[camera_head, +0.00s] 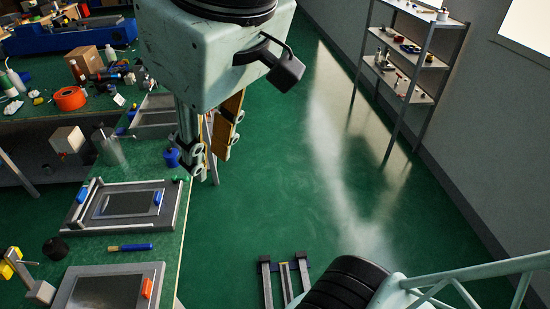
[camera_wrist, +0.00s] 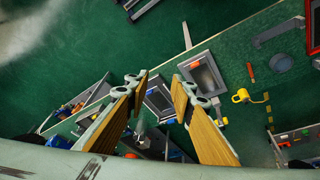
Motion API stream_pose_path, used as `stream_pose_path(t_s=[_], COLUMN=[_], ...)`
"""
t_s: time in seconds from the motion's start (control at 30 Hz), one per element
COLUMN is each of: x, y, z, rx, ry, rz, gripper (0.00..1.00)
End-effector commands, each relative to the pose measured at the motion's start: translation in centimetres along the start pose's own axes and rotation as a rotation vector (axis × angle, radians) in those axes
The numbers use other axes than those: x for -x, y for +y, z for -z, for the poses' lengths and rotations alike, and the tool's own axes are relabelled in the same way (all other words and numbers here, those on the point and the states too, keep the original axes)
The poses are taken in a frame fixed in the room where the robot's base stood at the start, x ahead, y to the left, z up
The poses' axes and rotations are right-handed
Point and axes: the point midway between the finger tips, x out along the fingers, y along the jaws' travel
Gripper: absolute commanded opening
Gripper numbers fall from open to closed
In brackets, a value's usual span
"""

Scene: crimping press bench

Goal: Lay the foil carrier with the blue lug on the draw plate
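A flat grey foil carrier with a dark centre (camera_head: 125,204) and a blue lug (camera_head: 157,198) at its right lies level within a railed metal frame (camera_head: 122,228) on the green bench. I cannot tell whether this frame is the draw plate. A second grey carrier (camera_head: 103,292) with an orange lug (camera_head: 147,288) lies nearer, at the bottom left. My gripper (camera_head: 212,172) hangs right of the bench edge, above and right of the railed frame in the picture. Its tan fingers are apart with nothing between them, as the wrist view (camera_wrist: 160,84) also shows.
A blue-handled brush (camera_head: 130,247) lies between the two carriers. A black knob-like object (camera_head: 55,248) and yellow-capped parts (camera_head: 12,262) are at the left. A spray bottle (camera_head: 110,148) stands behind the railed frame. A shelf rack (camera_head: 410,65) stands by the wall; the floor between is largely clear.

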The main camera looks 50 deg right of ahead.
Motion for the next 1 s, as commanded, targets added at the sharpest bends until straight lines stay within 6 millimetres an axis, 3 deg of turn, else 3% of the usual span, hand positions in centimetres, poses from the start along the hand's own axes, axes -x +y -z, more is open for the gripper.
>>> stream_pose_path(t_s=[0.03, 0.23, 1.0], x=[-0.4, -0.2, -0.1], y=[-0.5, -0.7, -0.7], z=[-2.1, -3.7, -4.0], rx=[-0.042, -0.126, -0.143], ry=[-0.007, -0.001, -0.001], rz=[0.011, 0.008, 0.007], gripper=[0.22, 0.22, 0.22])
